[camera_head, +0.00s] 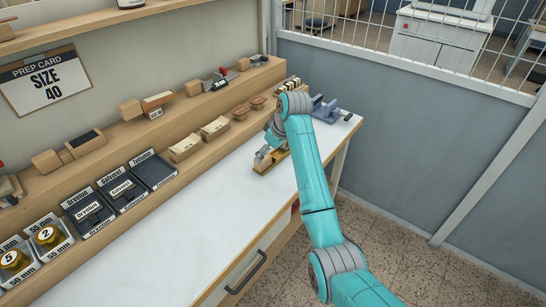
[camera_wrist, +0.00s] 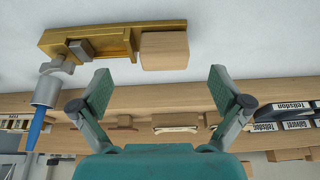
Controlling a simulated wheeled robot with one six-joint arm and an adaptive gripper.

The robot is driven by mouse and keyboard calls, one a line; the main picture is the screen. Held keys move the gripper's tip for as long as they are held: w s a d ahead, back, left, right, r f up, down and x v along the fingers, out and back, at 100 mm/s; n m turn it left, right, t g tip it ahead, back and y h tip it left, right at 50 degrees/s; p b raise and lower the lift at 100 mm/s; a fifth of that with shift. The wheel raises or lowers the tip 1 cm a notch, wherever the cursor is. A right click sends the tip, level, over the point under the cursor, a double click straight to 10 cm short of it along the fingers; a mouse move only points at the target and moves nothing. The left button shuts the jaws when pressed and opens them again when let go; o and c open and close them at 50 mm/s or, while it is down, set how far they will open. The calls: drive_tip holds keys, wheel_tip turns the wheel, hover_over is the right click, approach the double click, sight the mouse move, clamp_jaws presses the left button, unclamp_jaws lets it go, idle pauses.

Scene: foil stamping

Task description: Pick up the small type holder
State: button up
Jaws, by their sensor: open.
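The brass type holder with its pale wooden block handle (camera_wrist: 165,50) lies on the white worktop in the wrist view. Its brass channel (camera_wrist: 110,44) extends left from the handle, with a small grey block inside and a grey screw at its far end. In the head view the holder (camera_head: 262,167) is partly hidden by my gripper (camera_head: 264,153). In the wrist view my gripper (camera_wrist: 160,88) is open and empty, its two fingers spread wide. The wooden handle lies just beyond the fingertips, roughly between them, and apart from both.
A wooden shelf step (camera_head: 150,145) runs along the wall, carrying wood-handled tools. Dark labelled trays (camera_head: 150,170) line the worktop's back at left. A blue-grey device (camera_head: 328,110) stands beyond my arm. The front worktop (camera_head: 190,235) is clear. A card reads size 40 (camera_head: 45,80).

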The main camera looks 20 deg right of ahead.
sight(267, 158)
drive_tip(key=shift+x, duration=2.85)
drive_tip(key=shift+w+d+r, duration=0.15)
drive_tip(key=c, duration=1.4)
